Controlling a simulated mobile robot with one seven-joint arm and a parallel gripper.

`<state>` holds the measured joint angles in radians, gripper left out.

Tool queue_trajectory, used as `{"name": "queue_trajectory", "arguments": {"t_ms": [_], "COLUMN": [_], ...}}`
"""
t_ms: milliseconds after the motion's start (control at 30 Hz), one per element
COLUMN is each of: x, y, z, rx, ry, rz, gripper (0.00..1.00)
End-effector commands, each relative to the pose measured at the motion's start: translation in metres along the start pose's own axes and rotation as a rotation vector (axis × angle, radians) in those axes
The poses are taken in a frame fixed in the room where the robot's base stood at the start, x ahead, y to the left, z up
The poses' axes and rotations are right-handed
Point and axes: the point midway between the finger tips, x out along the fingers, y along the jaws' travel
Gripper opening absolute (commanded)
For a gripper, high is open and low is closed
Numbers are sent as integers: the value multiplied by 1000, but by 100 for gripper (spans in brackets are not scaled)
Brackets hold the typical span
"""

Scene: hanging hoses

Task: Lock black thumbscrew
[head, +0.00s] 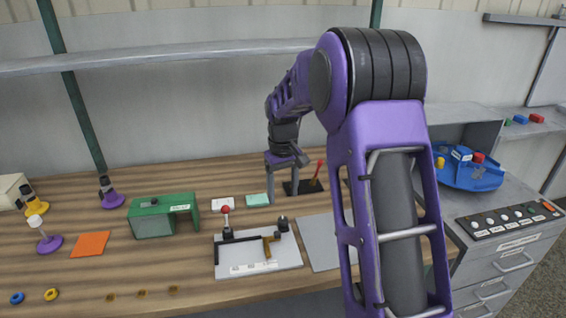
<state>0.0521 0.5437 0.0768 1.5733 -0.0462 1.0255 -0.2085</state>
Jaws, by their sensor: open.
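A small black knob (282,224), which looks like the black thumbscrew, stands upright at the back right of a light grey plate (230,270) on the wooden bench. The same plate carries a red-topped black post (226,223), dark bars and a brown piece (267,247). Whether the thumbscrew is turned tight is too small to tell. My gripper (282,195) is open and points down above the bench, behind the black knob and apart from it. Its fingers appear empty.
A green box (163,216) stands left of the plate. A teal block (257,200) and a black base with a red lever (319,178) are near my gripper. A flat grey sheet (322,243) lies right of the plate. My purple arm hides part of the bench's right side.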

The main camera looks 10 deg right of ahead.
Motion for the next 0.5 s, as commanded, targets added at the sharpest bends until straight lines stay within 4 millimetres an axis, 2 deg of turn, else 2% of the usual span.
{"name": "queue_trajectory", "arguments": {"t_ms": [33,200,333,500], "x": [-15,-54,-75,-89], "y": [0,0,0,0], "z": [-1,-1,0,0], "rx": [0,0,0,0], "ry": [4,4,2,0], "rz": [1,1,1,0], "gripper": [68,68,68,68]}}
